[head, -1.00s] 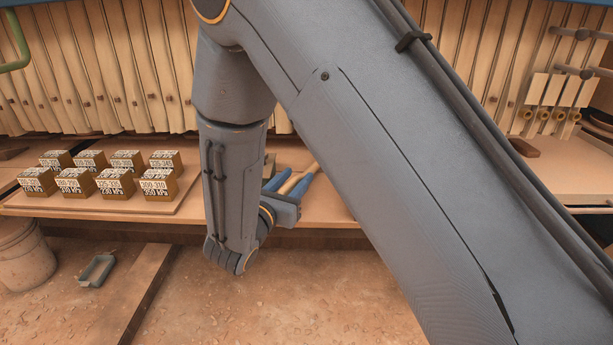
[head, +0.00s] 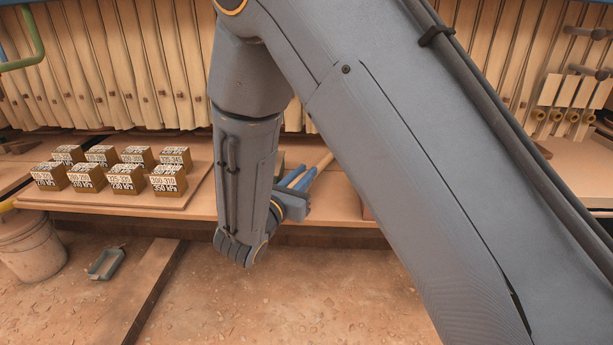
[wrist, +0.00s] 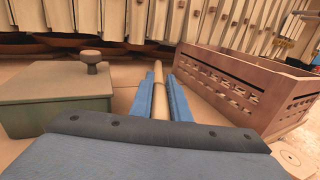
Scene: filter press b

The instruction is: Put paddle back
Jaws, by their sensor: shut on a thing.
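My gripper (wrist: 161,98) has its blue fingers shut on the pale wooden handle of the paddle (wrist: 159,72), which points forward between them. In the head view my gripper (head: 298,179) is low over the bench, partly hidden by my arm, and the paddle handle (head: 324,161) sticks out past the fingers to the upper right. The paddle's other end is hidden in both views, so I cannot tell whether it touches anything.
A green box with a knobbed lid (wrist: 60,98) stands left of my gripper, and a slotted wooden crate (wrist: 240,88) stands right. Several labelled blocks (head: 127,181) sit on a board at left. A bucket (head: 30,243) and a small tray (head: 106,263) are on the floor.

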